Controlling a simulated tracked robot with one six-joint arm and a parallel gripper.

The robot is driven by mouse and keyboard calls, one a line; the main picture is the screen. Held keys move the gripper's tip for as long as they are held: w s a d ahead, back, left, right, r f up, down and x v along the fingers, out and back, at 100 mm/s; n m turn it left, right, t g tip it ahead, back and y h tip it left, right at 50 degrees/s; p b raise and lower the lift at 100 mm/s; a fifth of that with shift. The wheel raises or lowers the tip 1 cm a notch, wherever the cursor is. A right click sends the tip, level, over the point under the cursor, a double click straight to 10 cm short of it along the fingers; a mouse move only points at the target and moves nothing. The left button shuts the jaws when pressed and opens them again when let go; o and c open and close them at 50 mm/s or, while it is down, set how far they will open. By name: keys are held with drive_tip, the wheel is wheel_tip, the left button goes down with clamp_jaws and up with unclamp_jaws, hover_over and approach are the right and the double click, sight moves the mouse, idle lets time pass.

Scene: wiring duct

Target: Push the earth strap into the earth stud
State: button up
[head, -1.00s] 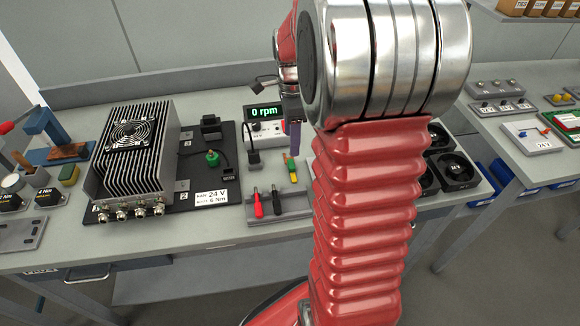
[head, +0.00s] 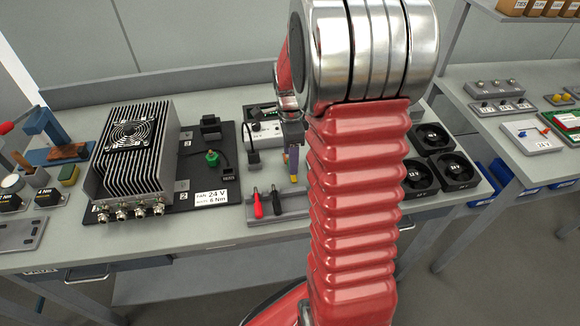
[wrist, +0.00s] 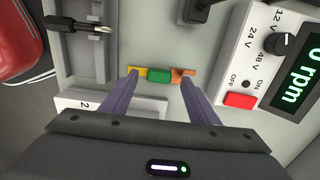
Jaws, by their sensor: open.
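The earth strap, a short piece with a yellow end, a green middle and a copper-coloured end, lies between my fingertips in the wrist view (wrist: 159,76). In the head view only its lower tip (head: 293,178) shows under my fingers. My gripper (wrist: 160,78) is open, with one purple finger near each end of the strap; I cannot tell whether they touch it. It also shows in the head view (head: 292,150). I cannot make out the earth stud for certain; a green round part (head: 212,158) stands on the black board beside the finned unit.
The finned unit with a fan (head: 136,150) stands left on the black board (head: 190,196). A grey holder (head: 290,206) has a red and a black probe. The supply with dial and red switch (wrist: 265,65) is close right of my fingers. Black fans (head: 455,170) lie right.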

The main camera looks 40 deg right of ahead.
drive_tip(key=shift+f, duration=0.75)
drive_tip(key=shift+c, duration=0.5)
drive_tip(key=c, duration=1)
